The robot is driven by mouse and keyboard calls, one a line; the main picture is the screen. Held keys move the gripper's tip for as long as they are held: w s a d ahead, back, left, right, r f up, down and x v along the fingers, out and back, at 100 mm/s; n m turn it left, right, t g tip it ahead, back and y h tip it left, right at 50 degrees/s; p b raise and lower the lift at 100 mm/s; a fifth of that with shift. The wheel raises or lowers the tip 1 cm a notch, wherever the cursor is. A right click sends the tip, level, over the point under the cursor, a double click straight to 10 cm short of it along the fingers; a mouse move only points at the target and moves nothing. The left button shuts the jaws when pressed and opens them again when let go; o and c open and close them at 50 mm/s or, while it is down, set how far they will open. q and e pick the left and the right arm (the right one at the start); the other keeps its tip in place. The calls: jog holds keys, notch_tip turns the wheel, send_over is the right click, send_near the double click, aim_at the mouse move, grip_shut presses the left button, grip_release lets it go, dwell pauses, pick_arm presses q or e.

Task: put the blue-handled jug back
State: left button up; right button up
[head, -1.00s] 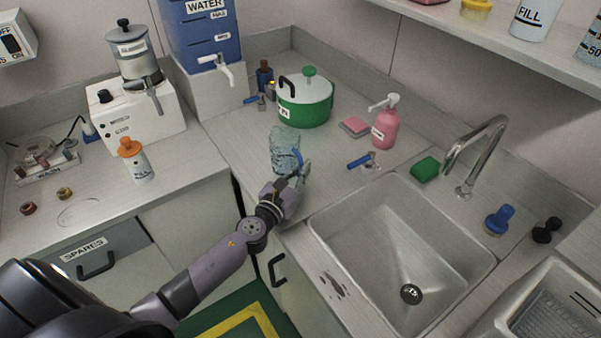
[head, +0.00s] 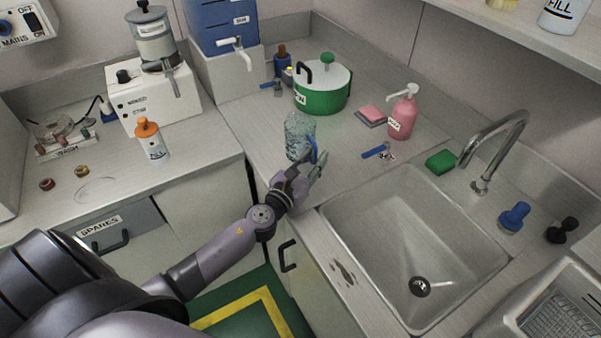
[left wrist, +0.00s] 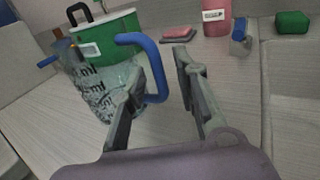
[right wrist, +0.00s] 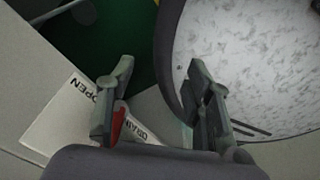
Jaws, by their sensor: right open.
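The clear jug (head: 299,138) with printed markings and a blue handle stands upright on the counter left of the sink, in front of the green pot. Its blue handle (left wrist: 152,65) faces my left gripper. My left gripper (head: 312,168) is open at the handle side of the jug. In the left wrist view the handle shows between the two spread fingers; I cannot tell whether either touches it. My right gripper (right wrist: 160,72) is open and empty, over a grey surface with an OPEN/DRAIN label (right wrist: 72,112) and beside a round speckled plate (right wrist: 265,60).
The left counter holds an orange-capped bottle (head: 152,142) and a faint ring outline (head: 96,203).

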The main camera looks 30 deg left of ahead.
pick_arm(q)
jog(key=s+b, duration=0.1)
jog(key=s, duration=0.9)
jog(key=shift+a+f+b, duration=0.1)
jog(key=shift+a+b, duration=0.1)
jog(key=shift+b, duration=0.2)
jog(key=shift+s, duration=0.5)
